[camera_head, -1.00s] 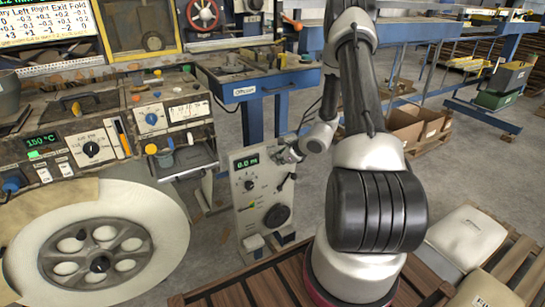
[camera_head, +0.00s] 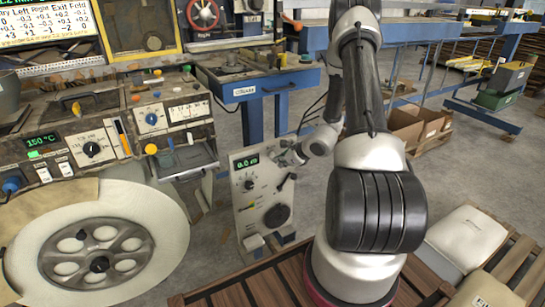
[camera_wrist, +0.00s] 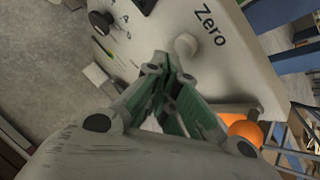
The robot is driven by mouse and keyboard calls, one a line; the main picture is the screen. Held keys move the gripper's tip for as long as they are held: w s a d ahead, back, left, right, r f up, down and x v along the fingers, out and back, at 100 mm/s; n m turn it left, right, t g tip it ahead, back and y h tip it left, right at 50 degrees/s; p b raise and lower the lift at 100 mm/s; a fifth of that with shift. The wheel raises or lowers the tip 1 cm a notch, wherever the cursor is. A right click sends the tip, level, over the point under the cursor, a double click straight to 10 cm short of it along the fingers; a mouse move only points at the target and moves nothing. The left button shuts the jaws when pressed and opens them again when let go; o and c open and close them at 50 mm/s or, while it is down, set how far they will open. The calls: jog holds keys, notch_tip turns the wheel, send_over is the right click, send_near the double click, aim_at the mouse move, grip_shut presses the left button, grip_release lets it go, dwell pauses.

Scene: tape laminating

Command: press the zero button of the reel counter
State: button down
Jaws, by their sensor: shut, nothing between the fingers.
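The reel counter (camera_head: 246,212) is an upright pale panel with a green lit display (camera_head: 247,161) that seems to read 0.0 m. In the wrist view its face (camera_wrist: 245,75) carries the printed word "Zero" (camera_wrist: 210,25). A pale round zero button (camera_wrist: 186,45) sticks out beside that word. My gripper (camera_wrist: 168,68) is shut and empty, its fingertips close to the button; I cannot tell whether they touch it. In the head view my gripper (camera_head: 289,157) is at the panel's upper right and hides that part, including the button.
A dark round knob (camera_head: 277,215) sits low on the panel. A machine with a large pale reel (camera_head: 160,225) stands at left. A blue-framed bench (camera_head: 260,85) is behind the counter. A wooden slatted surface (camera_head: 245,288) lies in front. An orange round part (camera_wrist: 245,132) shows near my gripper.

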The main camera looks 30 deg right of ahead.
jog(key=shift+s+d, duration=0.1)
jog(key=shift+s, duration=2.4)
jog(key=s+a+r+n+g+y, duration=0.2)
jog(key=s+a+n+y, duration=0.2)
jog(key=s+a, duration=0.3)
jog(key=s+a+r+n+g, duration=0.2)
jog(key=s+r+n+g, duration=0.3)
jog(key=s+r+n, duration=0.6)
jog(key=s+r+n+t+h, duration=0.1)
jog(key=s+r+n+h, duration=0.2)
jog(key=r, duration=0.9)
jog(key=s+r+n+t+h, duration=0.1)
jog(key=s+r+n+h, duration=0.3)
jog(key=s+r+n, duration=0.3)
notch_tip(320, 180, up, 5)
jog(key=n, duration=0.3)
jog(key=shift+s+d+r+t, duration=0.2)
jog(key=shift+s+d+t, duration=0.1)
jog(key=shift+s+d, duration=0.05)
